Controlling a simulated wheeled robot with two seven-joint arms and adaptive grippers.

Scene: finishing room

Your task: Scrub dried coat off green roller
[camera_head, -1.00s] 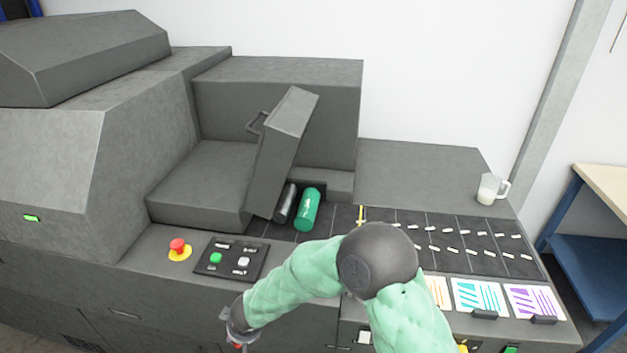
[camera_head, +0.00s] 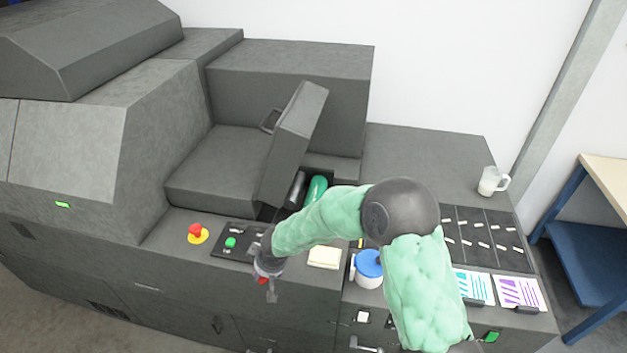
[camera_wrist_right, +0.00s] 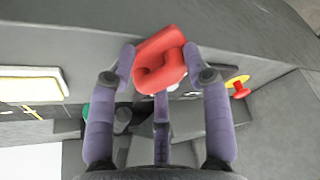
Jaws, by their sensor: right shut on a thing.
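The green roller (camera_head: 317,189) lies beside a dark roller (camera_head: 298,187) in an opening by the raised grey cover (camera_head: 299,125). My arm hides its near end. A bit of green also shows at the left in the right wrist view (camera_wrist_right: 86,111). My right gripper (camera_head: 268,280) is over the machine's front edge, below and left of the roller and apart from it. It is shut on a red looped piece (camera_wrist_right: 161,60), seen between its fingers in the right wrist view; what that piece belongs to is unclear. My left gripper is out of view.
A cream pad (camera_head: 325,257) and a blue-lidded jar (camera_head: 368,265) stand on the front ledge. A red stop button (camera_head: 196,232) and a control panel (camera_head: 232,238) are left. A clear mug (camera_head: 491,181) and colour-striped cards (camera_head: 518,292) are right.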

